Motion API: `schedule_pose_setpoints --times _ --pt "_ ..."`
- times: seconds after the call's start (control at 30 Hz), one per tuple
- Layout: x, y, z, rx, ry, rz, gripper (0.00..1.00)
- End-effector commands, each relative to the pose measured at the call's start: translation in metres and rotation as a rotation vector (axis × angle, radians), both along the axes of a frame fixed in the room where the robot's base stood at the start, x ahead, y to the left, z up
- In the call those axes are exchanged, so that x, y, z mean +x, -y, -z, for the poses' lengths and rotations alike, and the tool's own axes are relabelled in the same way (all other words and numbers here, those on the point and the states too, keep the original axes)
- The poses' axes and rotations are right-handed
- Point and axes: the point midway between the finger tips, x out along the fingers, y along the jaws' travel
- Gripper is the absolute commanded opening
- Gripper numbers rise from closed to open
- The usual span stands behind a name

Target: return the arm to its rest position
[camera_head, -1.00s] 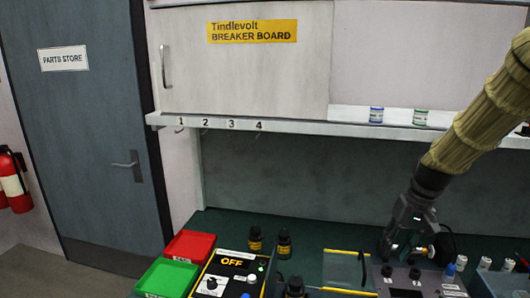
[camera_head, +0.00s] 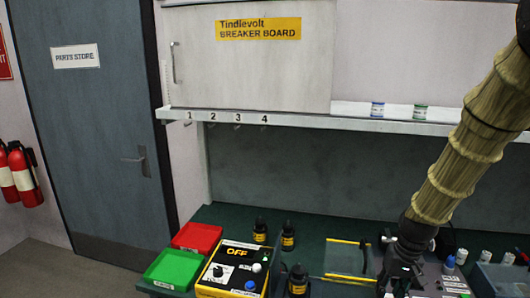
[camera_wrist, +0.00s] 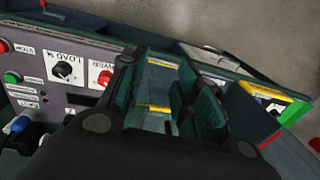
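My gripper (camera_head: 396,284) hangs pointing down over the right part of the bench, by the panel of knobs. My arm (camera_head: 470,140) reaches down to it from the upper right. In the wrist view my gripper (camera_wrist: 157,82) shows two dark fingers standing apart, with nothing seen held between them. The bench and a yellow-edged tray (camera_wrist: 155,108) show through the gap. In the head view the fingertips are small and dark against the panel, and their contact with it cannot be told.
A red bin (camera_head: 197,237), a green bin (camera_head: 169,271) and a control box reading OFF (camera_head: 236,268) stand at the left. Dark bottles (camera_head: 288,236) stand behind and beside the box. A shelf (camera_head: 320,120) with two small jars overhangs the bench. White-capped vials stand at right.

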Motion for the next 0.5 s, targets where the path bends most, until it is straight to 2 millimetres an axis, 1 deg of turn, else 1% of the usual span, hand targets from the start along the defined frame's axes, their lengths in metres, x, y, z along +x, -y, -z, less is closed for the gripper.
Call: schedule_pose_setpoints --times 0.03,0.07,0.1,0.17,0.2,0.27,0.3,0.37,0.4,0.5 --pt "-0.008 -0.004 0.028 -0.012 -0.011 -0.006 0.32" --pt "-0.013 -0.006 0.041 -0.020 -0.014 -0.009 0.32" --pt "-0.019 -0.009 0.059 -0.030 -0.017 -0.014 0.32" --pt "-0.029 -0.012 0.085 -0.045 -0.018 -0.021 0.32" --pt "-0.036 -0.015 0.102 -0.054 -0.020 -0.026 0.32" --pt "-0.048 -0.020 0.126 -0.066 -0.021 -0.033 0.32" --pt "-0.056 -0.023 0.142 -0.074 -0.022 -0.038 0.32" --pt "-0.069 -0.027 0.165 -0.085 -0.023 -0.047 0.32" --pt "-0.078 -0.030 0.179 -0.091 -0.024 -0.053 0.32" --pt "-0.102 -0.038 0.215 -0.104 -0.026 -0.071 0.32"
